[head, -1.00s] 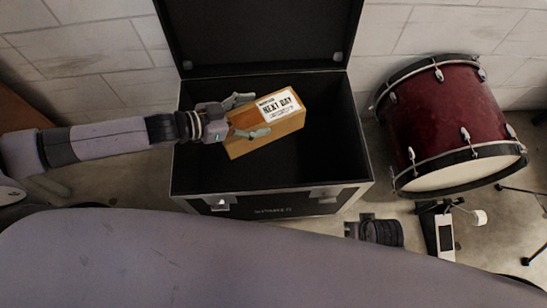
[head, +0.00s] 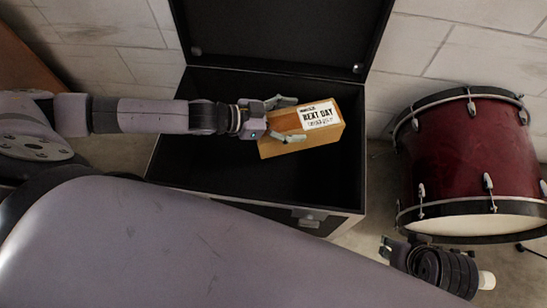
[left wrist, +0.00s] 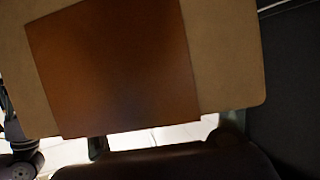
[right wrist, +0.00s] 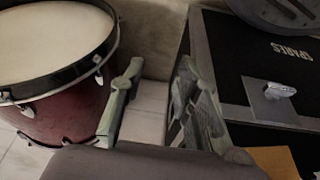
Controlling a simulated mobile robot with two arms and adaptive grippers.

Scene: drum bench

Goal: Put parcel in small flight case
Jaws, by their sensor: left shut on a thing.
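The parcel (head: 325,136) is a brown box with a white "NEXT DAY" label. My left gripper (head: 290,118) is shut on its left end and holds it over the open flight case (head: 335,212), towards the right of the opening. The parcel's height above the case floor is hard to tell. In the left wrist view the parcel (left wrist: 115,70) fills much of the picture. My right gripper (head: 398,250) is low, right of the case front. In the right wrist view its fingers (right wrist: 155,100) are apart and empty, between drum and case.
The case lid (head: 280,35) stands open at the back. A red bass drum (head: 465,165) stands on the floor at the right, with a gap between it and the case. A pale block wall (head: 440,50) is behind. The case interior left of the parcel looks empty.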

